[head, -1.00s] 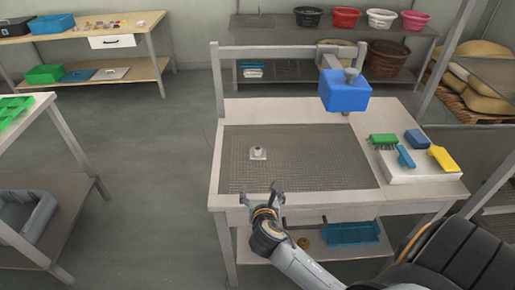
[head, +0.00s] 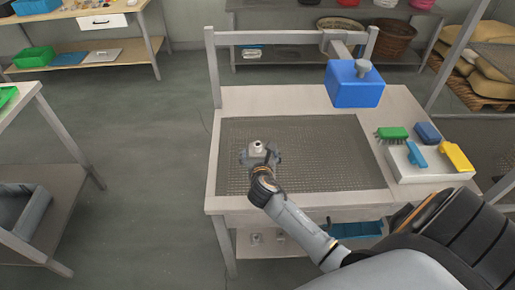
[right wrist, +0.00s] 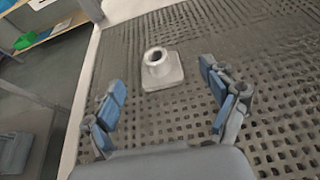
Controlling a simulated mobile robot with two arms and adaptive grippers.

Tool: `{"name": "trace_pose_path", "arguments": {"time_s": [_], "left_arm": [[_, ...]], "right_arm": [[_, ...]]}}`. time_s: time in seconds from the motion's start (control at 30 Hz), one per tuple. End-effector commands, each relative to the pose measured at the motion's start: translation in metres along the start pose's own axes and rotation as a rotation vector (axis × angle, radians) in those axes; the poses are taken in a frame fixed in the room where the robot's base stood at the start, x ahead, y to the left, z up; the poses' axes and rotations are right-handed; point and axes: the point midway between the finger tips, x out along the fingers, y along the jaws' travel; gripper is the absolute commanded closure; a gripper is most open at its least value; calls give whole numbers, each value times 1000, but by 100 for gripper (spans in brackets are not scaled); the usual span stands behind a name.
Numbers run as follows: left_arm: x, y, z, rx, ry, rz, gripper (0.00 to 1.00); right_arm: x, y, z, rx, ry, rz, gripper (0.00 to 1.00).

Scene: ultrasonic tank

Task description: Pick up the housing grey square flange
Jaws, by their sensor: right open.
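The housing grey square flange (head: 258,147), a pale grey square base with a short round collar, stands upright on the perforated tank surface. In the right wrist view the flange (right wrist: 161,70) sits ahead of the fingertips, roughly between their lines. My right gripper (head: 260,157) is open and empty; in the right wrist view its blue-padded fingers (right wrist: 162,88) are spread wide on either side, apart from the flange. In the head view the gripper partly hides the flange's base. My left gripper is not in view.
The perforated grid (head: 315,150) is otherwise clear, framed by a pale table rim (head: 290,203). A blue box (head: 354,86) hangs at the back right. Several brushes lie at right around a white block (head: 428,166). A side shelf (head: 35,175) stands at left.

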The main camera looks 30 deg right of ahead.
Motion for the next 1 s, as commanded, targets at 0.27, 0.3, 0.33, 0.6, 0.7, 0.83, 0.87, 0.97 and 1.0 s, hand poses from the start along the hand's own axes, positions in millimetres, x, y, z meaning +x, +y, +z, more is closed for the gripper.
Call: {"name": "trace_pose_path", "arguments": {"time_s": [0.27,0.3,0.33,0.6,0.7,0.83,0.87,0.97,1.0], "left_arm": [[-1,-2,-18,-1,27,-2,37],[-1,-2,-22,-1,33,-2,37],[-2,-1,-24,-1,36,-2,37],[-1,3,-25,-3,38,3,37],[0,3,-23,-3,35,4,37],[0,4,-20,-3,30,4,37],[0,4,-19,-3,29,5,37],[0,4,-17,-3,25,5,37],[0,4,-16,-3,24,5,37]], "right_arm": [[17,1,-1,2,1,-1,15],[22,2,-1,2,0,-1,15],[26,3,-2,2,1,-1,15],[56,5,-4,0,0,0,15],[60,5,-4,1,0,0,15],[61,5,-4,1,1,1,15],[61,5,-4,1,1,1,15],[60,5,-4,1,1,1,23],[60,5,-4,1,1,1,31]]}}
